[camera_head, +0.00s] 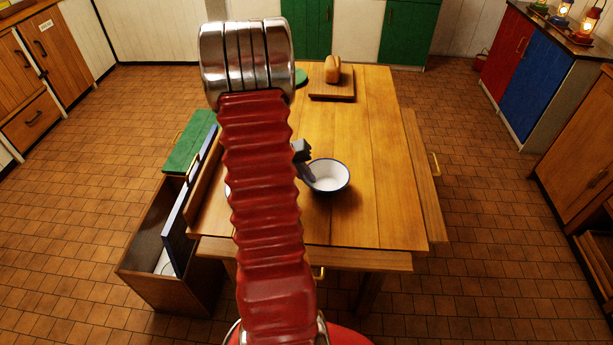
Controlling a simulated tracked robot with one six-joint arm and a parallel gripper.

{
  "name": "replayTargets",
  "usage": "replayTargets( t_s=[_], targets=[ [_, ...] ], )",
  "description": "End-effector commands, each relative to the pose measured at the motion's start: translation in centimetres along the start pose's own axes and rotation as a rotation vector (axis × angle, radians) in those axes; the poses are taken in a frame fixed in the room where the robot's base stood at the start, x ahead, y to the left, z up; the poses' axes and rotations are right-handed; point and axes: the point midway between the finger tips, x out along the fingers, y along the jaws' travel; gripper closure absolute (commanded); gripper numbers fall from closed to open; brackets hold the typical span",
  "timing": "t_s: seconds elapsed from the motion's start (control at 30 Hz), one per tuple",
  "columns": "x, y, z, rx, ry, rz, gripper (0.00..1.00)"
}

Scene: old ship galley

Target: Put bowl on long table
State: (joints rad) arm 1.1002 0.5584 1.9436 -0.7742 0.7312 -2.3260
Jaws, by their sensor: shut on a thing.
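A white bowl (330,175) with a dark blue rim is over the near half of the long wooden table (385,215). It is upright, and a dark shadow shows on the tabletop by it. I cannot tell whether it touches the table. My gripper (306,166) is shut on the left side of the bowl's rim. My red ribbed arm hides most of the gripper and part of the table to the left of the bowl.
A bread loaf (332,69) sits on a cutting board (332,90) at the table's far end, with a green thing (301,77) beside it. Benches (425,175) flank the table. An open wooden box (150,235) stands at the left. The table's right side is clear.

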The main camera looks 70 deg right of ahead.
Motion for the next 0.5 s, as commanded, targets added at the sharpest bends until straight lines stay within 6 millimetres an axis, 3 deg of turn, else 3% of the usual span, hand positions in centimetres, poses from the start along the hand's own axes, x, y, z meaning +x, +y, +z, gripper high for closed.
replayTargets(
  t_s=[0.17,0.2,0.5],
  targets=[
    [0.27,0.11,-0.03,0.0,0.0,0.0,1.0],
    [0.29,0.12,-0.04,0.0,0.0,0.0,0.91],
    [0.27,0.1,-0.04,0.0,0.0,0.0,0.74]
  ],
)
